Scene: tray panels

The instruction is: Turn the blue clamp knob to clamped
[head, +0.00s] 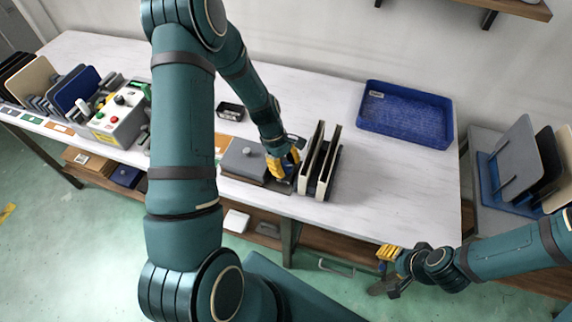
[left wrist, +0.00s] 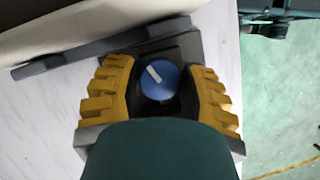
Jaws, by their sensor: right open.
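The blue clamp knob (left wrist: 170,86) is round, with a short white mark pointing toward the upper left in the left wrist view. It sits on a dark block beside the upright panels. My left gripper (head: 284,168) reaches down to it, and in the head view the gripper hides the knob. In the left wrist view the yellow fingers of my left gripper (left wrist: 160,92) stand on both sides of the knob. I cannot tell whether they touch it. My right gripper (head: 390,270) is open and empty near the table's front right edge.
Upright panels in a holder (head: 325,150) stand right beside my left gripper. A grey block with a small knob (head: 240,160) lies to its left. A blue tray (head: 405,116) stands at the back right. A control box with buttons (head: 118,120) is at the left. The table's right front is clear.

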